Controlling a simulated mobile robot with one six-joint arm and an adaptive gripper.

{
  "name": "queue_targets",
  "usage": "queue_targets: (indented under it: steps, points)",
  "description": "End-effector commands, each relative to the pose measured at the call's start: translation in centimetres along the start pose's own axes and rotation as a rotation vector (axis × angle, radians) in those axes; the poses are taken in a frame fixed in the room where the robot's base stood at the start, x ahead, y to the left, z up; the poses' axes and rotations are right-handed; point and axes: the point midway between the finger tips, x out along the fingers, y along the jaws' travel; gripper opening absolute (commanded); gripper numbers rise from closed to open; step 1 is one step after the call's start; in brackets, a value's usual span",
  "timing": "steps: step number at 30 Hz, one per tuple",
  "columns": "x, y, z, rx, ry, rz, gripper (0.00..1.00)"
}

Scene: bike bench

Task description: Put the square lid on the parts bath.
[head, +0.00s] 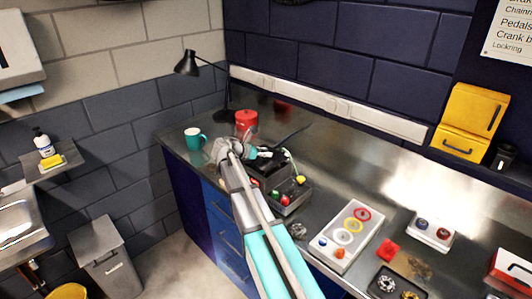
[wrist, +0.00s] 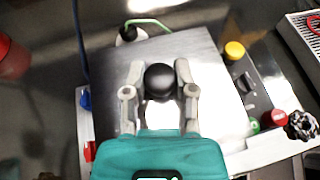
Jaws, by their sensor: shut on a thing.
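The square lid (wrist: 205,95) is a flat grey metal plate with a round black knob (wrist: 160,80) in its middle. In the wrist view my gripper (wrist: 159,72) is shut on this knob, one finger on each side. The parts bath (head: 291,207) is a grey box with coloured knobs on the bench in the head view. Its dark control panel (wrist: 254,88) shows right of the lid in the wrist view. The lid is over the bath and hides its opening. I cannot tell whether it rests on the rim. In the head view my gripper (head: 264,153) is just behind the bath's knobs.
A red canister (head: 246,120) and a teal mug (head: 195,139) stand behind and left of my gripper. A black lamp (head: 203,66) stands in the corner. A white tray with coloured rings (head: 347,236) lies right of the bath. A small bottle (wrist: 128,34) is close behind the lid.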

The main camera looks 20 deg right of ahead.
Motion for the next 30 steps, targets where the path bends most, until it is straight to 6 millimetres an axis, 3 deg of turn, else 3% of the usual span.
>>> queue_targets:
  steps: [9, 30]
  points:
    - [0.59, -0.02, -1.29, 0.000, -0.001, -0.001, 0.00]
    - [0.65, -0.09, -1.28, 0.001, -0.001, -0.001, 0.00]
